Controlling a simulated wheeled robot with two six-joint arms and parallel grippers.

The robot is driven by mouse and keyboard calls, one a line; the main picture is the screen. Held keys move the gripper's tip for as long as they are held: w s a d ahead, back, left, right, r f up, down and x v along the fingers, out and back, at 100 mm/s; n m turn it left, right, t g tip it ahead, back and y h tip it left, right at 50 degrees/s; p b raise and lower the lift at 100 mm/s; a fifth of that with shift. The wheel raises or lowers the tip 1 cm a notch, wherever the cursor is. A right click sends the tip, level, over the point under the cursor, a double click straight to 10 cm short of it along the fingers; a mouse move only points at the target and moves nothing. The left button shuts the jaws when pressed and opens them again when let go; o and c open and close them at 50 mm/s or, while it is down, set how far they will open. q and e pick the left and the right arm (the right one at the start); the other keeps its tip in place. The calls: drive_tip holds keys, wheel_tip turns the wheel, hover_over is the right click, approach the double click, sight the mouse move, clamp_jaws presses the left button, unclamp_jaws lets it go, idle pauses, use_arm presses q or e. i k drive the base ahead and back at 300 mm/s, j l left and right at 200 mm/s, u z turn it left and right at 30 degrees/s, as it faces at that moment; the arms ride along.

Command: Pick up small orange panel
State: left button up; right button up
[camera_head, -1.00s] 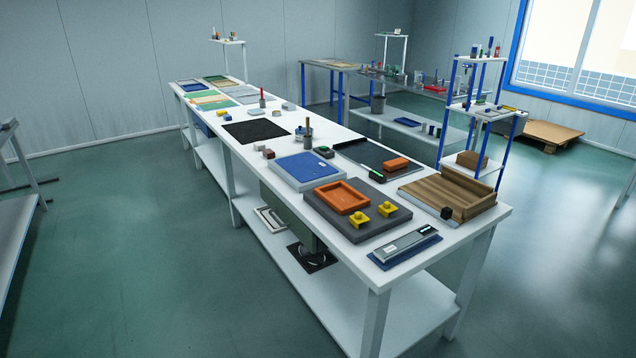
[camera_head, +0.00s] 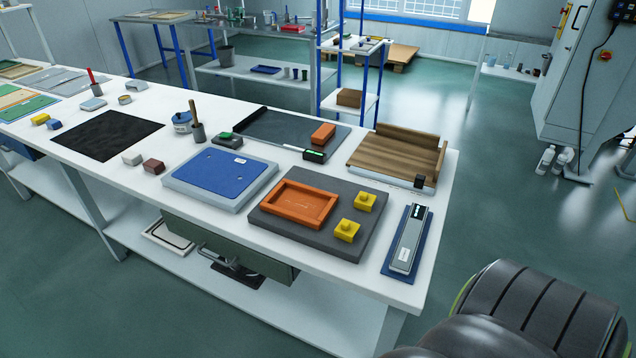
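An orange rectangular panel with a raised rim (camera_head: 300,204) lies on a dark grey base plate (camera_head: 271,225) on the white table. Two yellow blocks, one (camera_head: 364,202) behind the other (camera_head: 347,230), stand on the same plate to its right. A smaller orange block (camera_head: 323,133) lies farther back on a dark board (camera_head: 270,130). I cannot tell for certain which orange piece the task names. Neither of my grippers is in view; a black rounded arm part, probably mine, shows at the lower right.
A blue-topped panel (camera_head: 218,172) lies left of the grey plate. A grey device on a blue mat (camera_head: 408,242) lies to the right, and a wooden tray (camera_head: 395,153) behind it. A small dark cup with a tool (camera_head: 198,131) stands upright farther left. A white table strip shows in front.

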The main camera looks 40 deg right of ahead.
sight(307, 205)
drive_tip(key=i+j+z, duration=0.15)
drive_tip(key=i+z, duration=0.15)
drive_tip(key=z, duration=0.15)
drive_tip(key=i+j+z, duration=0.25)
drive_tip(key=z, duration=0.25)
drive_tip(key=i+j+z, duration=0.2)
drive_tip(key=j+z, duration=0.25)
drive_tip(key=i+j+z, duration=0.1)
drive_tip(key=j+z, duration=0.25)
drive_tip(key=z, duration=0.15)
